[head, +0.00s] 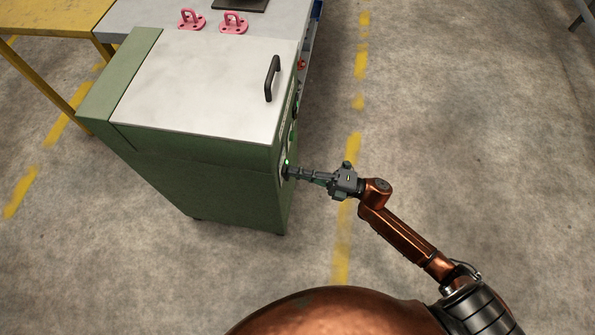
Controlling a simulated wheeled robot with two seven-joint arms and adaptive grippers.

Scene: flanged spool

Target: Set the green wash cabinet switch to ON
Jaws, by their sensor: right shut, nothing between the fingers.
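The green wash cabinet (210,185) stands left of centre in the head view, with a pale lid and a black handle (271,78) on top. Its control side faces right and is seen at a steep angle. My right gripper (290,172) is shut, with its fingertips at the near end of that side, beside a small green light (287,162). The switch itself cannot be made out; the fingertips cover that spot, and I cannot tell whether they touch it. The switch position is not visible. My left gripper is not in view.
A grey table (270,25) with two pink brackets (234,22) stands behind the cabinet. A yellow table (45,22) is at the upper left. The concrete floor right of the cabinet is clear, with a dashed yellow line (346,220).

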